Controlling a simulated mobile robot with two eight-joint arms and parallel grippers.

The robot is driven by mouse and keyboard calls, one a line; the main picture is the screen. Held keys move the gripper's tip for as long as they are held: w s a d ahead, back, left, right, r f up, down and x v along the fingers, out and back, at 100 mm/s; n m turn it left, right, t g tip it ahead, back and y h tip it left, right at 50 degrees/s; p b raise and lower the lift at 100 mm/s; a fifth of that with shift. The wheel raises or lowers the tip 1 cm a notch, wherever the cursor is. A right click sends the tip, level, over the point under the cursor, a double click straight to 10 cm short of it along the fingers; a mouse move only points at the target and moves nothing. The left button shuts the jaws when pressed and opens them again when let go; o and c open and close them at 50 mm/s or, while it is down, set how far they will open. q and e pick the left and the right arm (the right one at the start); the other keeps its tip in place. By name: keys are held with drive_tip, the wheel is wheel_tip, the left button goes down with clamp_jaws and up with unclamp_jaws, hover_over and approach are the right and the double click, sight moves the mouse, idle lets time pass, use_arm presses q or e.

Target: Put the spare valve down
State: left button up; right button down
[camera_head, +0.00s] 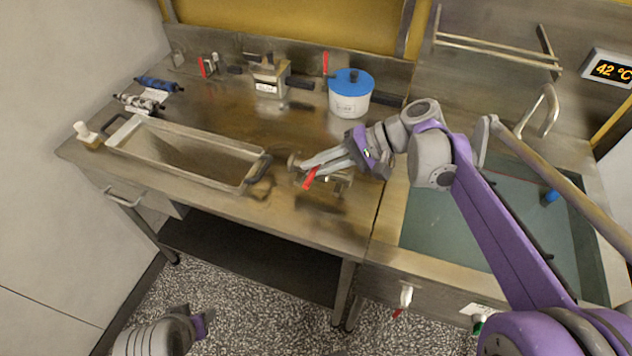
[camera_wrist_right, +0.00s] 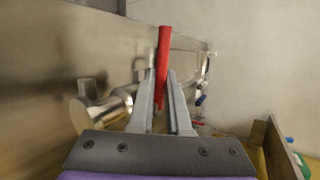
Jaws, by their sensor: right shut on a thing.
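My right gripper (camera_head: 306,164) is shut on the red handle of the spare valve (camera_head: 342,182), over the front of the steel bench. The valve has a metal body and a red lever. In the right wrist view, the red lever (camera_wrist_right: 163,55) stands between the fingers of the right gripper (camera_wrist_right: 163,80), and the metal body (camera_wrist_right: 92,112) shows to the left. A dark shadow lies on the bench below the valve; I cannot tell whether the valve touches the bench. My left gripper (camera_head: 204,322) is low at the bottom left, away from the bench, and its fingers are unclear.
A long steel tray (camera_head: 190,130) with a dark handle lies left of the valve. A white pot with a blue lid (camera_head: 351,92) stands behind. Red-handled fittings (camera_head: 205,67) and a metal block (camera_head: 268,76) line the back. A greenish basin (camera_head: 480,230) is right.

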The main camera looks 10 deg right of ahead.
sight(328, 176)
drive_tip(key=shift+f, duration=2.35)
drive_tip(key=shift+b, duration=0.3)
drive_tip(key=c, duration=0.9)
unclamp_jaws()
drive_tip(key=shift+f, duration=0.1)
drive_tip(key=v, duration=1.2)
drive_tip(key=shift+p, duration=0.4)
